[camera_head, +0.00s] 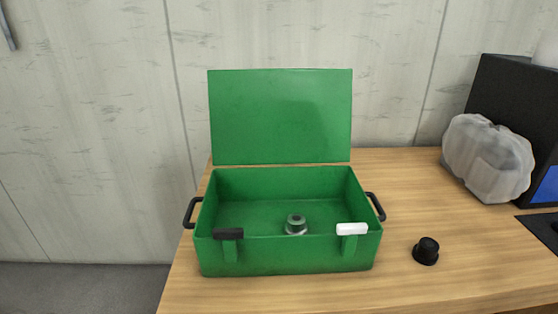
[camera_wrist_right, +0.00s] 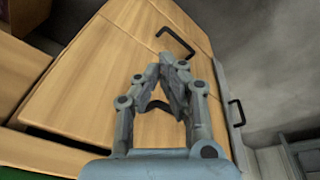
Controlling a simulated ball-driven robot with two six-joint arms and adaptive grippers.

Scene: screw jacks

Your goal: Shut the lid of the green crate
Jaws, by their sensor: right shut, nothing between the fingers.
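The green crate (camera_head: 300,259) stands on the wooden table in the head view. Its lid (camera_head: 280,117) is open, standing upright at the back edge. A small grey-green metal part (camera_head: 296,224) sits on the crate floor near the front wall. My left gripper is in neither view.
On the table (camera_head: 400,290), a black knob (camera_head: 426,251) lies right of the crate. A translucent grey lump (camera_head: 488,158) stands farther right, beside a black box (camera_head: 495,85). The right wrist view shows wooden panels with black handles (camera_wrist_right: 237,112) beyond the gripper.

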